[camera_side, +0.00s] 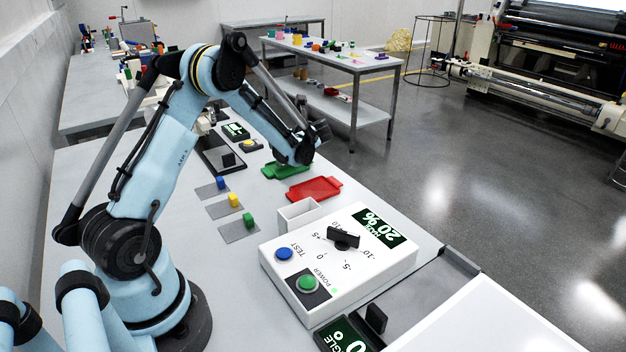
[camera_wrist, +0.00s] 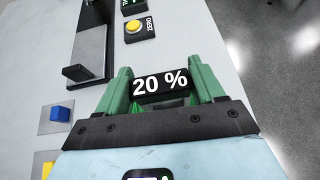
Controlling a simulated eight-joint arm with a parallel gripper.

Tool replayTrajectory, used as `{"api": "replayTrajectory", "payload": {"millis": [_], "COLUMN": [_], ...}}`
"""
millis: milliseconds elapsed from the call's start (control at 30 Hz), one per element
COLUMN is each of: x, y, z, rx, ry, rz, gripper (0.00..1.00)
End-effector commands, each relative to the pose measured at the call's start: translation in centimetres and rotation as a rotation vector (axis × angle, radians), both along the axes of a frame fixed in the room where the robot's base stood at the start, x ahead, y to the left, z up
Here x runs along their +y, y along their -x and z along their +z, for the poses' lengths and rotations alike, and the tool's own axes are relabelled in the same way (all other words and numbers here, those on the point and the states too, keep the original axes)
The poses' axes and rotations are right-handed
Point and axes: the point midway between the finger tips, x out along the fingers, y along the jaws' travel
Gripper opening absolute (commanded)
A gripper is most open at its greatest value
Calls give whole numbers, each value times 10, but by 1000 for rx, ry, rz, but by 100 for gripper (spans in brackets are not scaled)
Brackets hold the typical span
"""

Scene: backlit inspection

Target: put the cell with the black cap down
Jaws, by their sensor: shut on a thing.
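The cell with the black cap (camera_wrist: 160,86) is between the fingers of my gripper (camera_wrist: 160,72) in the wrist view. The cap faces the camera and carries the white marking "20 %"; the cell's body below it is mostly hidden. The fingers look green and press on the cap's two sides. In the side view my gripper (camera_side: 299,156) is low over the green tray (camera_side: 280,172) on the bench. The held cell cannot be made out there, and whether it touches the tray is not visible.
A red tray (camera_side: 315,189) lies just in front of the green one. A white box (camera_side: 297,213) and a tester (camera_side: 338,262) reading "HAZE 20 %" stand nearer the camera. Blue (camera_side: 221,183), yellow (camera_side: 234,200) and green (camera_side: 248,219) blocks sit on grey plates to the left.

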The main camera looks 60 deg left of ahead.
Motion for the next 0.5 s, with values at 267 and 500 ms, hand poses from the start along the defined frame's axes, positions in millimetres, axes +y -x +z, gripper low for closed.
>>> {"api": "replayTrajectory", "payload": {"millis": [267, 500], "x": [0, 0], "y": [0, 0], "z": [-4, -7], "rx": [0, 0], "ry": [0, 0], "rz": [0, 0], "gripper": [18, 77]}}
